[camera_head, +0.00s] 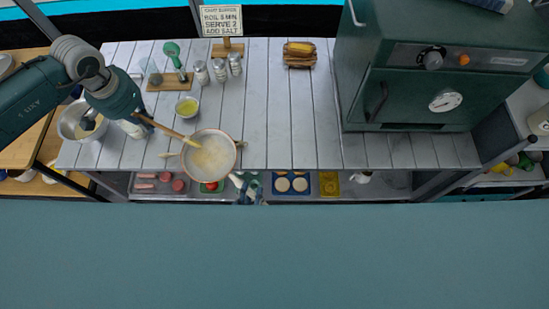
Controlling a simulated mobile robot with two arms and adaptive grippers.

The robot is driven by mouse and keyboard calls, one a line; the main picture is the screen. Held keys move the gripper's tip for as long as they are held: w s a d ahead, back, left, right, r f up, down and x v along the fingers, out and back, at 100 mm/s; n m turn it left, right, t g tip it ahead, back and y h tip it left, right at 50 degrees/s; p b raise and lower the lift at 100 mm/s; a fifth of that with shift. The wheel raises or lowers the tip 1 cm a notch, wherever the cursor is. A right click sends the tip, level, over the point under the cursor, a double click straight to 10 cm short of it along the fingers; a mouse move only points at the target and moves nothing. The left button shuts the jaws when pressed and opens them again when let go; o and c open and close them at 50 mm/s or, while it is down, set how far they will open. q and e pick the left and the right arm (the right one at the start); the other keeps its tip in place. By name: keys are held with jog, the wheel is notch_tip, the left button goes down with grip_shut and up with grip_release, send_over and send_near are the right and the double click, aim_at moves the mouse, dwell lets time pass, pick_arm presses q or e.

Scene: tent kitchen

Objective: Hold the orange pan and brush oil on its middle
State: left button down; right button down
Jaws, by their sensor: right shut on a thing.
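The orange pan (208,157), cream inside with an orange-brown rim, is at the table's front edge and partly overhangs it. A pale whitish patch covers its middle. My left gripper (135,117) is at the upper left of the pan, around the wooden handle of the brush (165,129). The brush slants down to the right, its head over the pan's inside near the middle; contact is hard to tell. My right gripper (246,188), small and partly hidden, is at the pan's lower right, shut on the pan. A small bowl of yellow oil (187,106) stands behind the pan.
A metal pot (78,122) stands at the left. Shakers (219,70), a wooden stand with a green tool (174,67) and a stacked sandwich (299,53) are at the back. A dark green oven (435,75) fills the right. The table's middle is clear. Food trays (291,184) lie below.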

pick_arm(q)
jog(key=s+d, duration=0.1)
jog(key=d, duration=0.1)
jog(key=s+d, duration=0.2)
jog(key=d, duration=0.1)
jog(key=s+d, duration=0.1)
jog(key=d, duration=0.1)
jog(key=shift+s+d+f, duration=0.25)
jog(key=shift+d+f, duration=0.05)
jog(key=shift+f, duration=0.1)
jog(key=w+a, duration=0.6)
jog(key=shift+r, duration=0.45)
dwell(2.3)
jog(key=shift+a, duration=0.1)
notch_tip(320, 180, up, 6)
dwell(0.7)
jog(key=shift+s, duration=0.1)
